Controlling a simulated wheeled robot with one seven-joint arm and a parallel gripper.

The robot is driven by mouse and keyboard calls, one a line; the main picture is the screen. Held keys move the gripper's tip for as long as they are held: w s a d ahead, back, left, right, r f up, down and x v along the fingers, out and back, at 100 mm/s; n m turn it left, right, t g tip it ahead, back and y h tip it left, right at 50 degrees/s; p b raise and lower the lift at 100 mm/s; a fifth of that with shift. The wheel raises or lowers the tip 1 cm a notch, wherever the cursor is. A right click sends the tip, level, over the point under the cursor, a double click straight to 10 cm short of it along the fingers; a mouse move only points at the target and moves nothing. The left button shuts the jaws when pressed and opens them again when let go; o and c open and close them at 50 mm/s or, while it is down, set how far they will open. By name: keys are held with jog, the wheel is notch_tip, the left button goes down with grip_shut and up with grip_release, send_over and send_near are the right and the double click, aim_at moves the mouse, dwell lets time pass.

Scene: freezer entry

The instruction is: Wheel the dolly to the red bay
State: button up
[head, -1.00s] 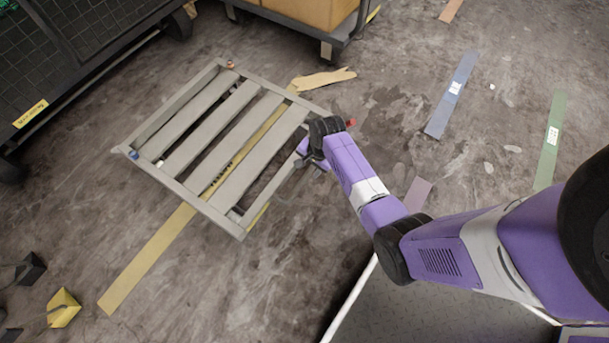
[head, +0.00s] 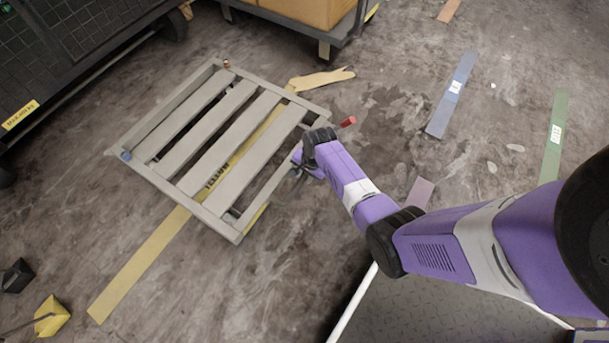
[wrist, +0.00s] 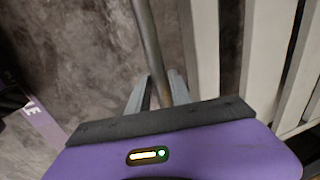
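The dolly (head: 203,208) is a low grey slatted platform on the floor, left of centre in the head view. It stands over a yellow floor strip. My gripper (head: 300,172) is at the dolly's right side, by its edge bar. In the wrist view, my gripper's two fingers (wrist: 160,88) sit on either side of a grey bar (wrist: 150,40) and appear closed on it; the pale slats are to the right. A small red piece (head: 347,121) shows just beyond my wrist. I cannot identify a red bay in these views.
The yellow strip (head: 140,262) bears the word YELLOW. Blue (head: 450,98) and green (head: 552,140) strips lie at right. A dark mesh cart (head: 75,50) stands upper left, and a cart with a box (head: 310,10) at the top. A yellow block (head: 52,316) is lower left.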

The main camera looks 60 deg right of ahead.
grip_shut()
dwell(1.1)
